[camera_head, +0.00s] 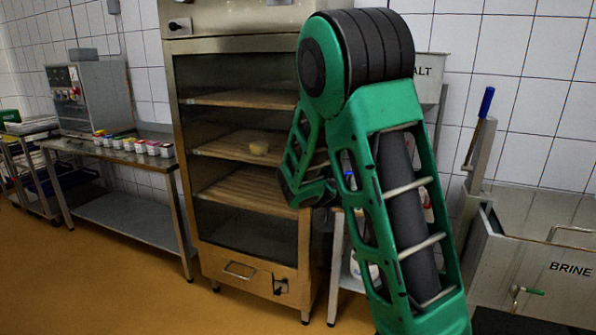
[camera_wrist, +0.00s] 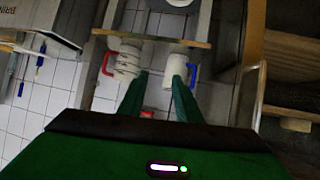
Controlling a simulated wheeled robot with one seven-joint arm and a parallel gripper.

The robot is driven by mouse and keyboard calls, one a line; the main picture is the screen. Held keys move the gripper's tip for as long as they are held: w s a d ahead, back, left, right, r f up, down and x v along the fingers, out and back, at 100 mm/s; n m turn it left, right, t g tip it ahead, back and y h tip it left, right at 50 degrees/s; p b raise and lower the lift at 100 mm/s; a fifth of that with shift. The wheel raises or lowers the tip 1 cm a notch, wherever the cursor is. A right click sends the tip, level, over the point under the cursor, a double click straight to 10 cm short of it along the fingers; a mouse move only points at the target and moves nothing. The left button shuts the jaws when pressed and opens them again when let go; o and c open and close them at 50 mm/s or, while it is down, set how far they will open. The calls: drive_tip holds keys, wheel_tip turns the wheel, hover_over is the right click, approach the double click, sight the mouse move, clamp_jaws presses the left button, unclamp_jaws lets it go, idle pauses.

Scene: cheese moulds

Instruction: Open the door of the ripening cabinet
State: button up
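The ripening cabinet (camera_head: 187,150) is a tall steel unit in the middle of the head view. A bar handle (camera_head: 240,271) and a small latch-like fitting (camera_head: 280,286) sit low on the front. In the wrist view the cabinet's edge and wooden shelves (camera_wrist: 290,110) show at the right. My gripper (camera_wrist: 160,76) is open and empty, its green fingers apart, left of that edge. Its fingertips are not clear in the head view.
White containers with red (camera_wrist: 108,63) and blue (camera_wrist: 193,73) handles stand on a rack beyond my fingers. A brine tank (camera_head: 545,262) stands at the right. A steel table (camera_head: 120,158) with small colourful pots is at the left. The floor before the cabinet's left side is clear.

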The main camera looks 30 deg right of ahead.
drive_tip(key=w+a+r+n+t+h, duration=0.1)
drive_tip(key=w+a+r+n+t, duration=0.1)
drive_tip(key=w+a+t, duration=0.35)
drive_tip(key=w+a+r+n+t, duration=0.25)
drive_tip(key=w+a, duration=0.35)
drive_tip(key=w, duration=0.5)
drive_tip(key=x, duration=1)
drive_tip(key=shift+w+d+f+m, duration=0.2)
drive_tip(key=shift+d+m, duration=0.15)
drive_tip(key=shift+m, duration=0.1)
drive_tip(key=shift+c, duration=0.7)
